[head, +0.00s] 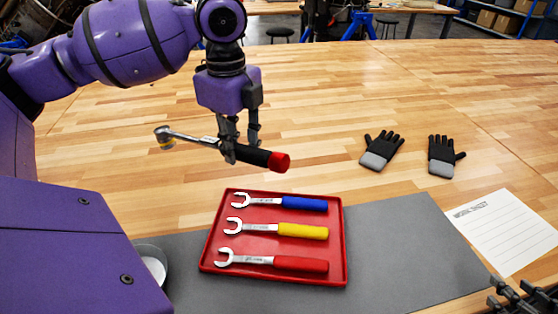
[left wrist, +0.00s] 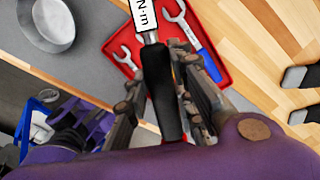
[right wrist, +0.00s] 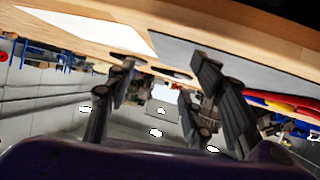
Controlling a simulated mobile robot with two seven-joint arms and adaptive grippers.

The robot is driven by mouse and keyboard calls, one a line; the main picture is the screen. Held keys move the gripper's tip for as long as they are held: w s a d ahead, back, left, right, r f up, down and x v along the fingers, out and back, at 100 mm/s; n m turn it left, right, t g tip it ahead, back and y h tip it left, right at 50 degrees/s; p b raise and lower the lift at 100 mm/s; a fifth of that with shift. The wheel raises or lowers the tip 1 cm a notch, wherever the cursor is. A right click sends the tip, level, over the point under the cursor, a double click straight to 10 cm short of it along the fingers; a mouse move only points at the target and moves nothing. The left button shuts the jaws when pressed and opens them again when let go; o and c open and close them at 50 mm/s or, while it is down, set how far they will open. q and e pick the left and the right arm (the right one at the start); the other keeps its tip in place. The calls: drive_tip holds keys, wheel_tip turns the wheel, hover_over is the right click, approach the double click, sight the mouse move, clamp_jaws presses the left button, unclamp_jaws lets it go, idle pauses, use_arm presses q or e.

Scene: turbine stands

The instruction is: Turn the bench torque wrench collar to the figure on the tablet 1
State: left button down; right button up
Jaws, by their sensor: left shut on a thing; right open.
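The torque wrench (head: 203,139) has a metal head at the left, a black grip and a red collar (head: 280,162) at its right end. My left gripper (head: 241,150) is shut on its black grip and holds it above the bench, behind the red tray. In the left wrist view, a white scale strip marked N·m shows on the wrench (left wrist: 144,15); no figure is readable. My right gripper (head: 524,298) is at the lower right corner by the bench's front edge. It is open and empty in the right wrist view (right wrist: 165,66). No tablet is seen.
A red tray (head: 338,245) with blue-, yellow- and red-handled spanners sits on a grey mat (head: 400,250). A bowl (head: 150,254) stands left of it. Two gloves (head: 380,150) and a paper sheet (head: 505,235) lie at the right. The bench behind is clear.

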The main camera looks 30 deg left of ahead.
drive_tip(key=w+a+r+y, duration=0.3)
drive_tip(key=a+r+y, duration=0.15)
drive_tip(key=a, duration=0.65)
drive_tip(key=n+g+y, duration=0.5)
drive_tip(key=g+y, duration=0.1)
drive_tip(key=g, duration=0.4)
approach(286, 164)
drive_tip(key=shift+w+a+f, duration=0.1)
drive_tip(key=shift+a+f, duration=0.1)
drive_tip(key=shift+a, duration=1.25)
drive_tip(key=shift+w+a+f, duration=0.1)
drive_tip(key=shift+a+f, duration=0.05)
drive_tip(key=shift+a, duration=1.25)
drive_tip(key=shift+a+f, duration=0.2)
drive_tip(key=shift+a, duration=1.25)
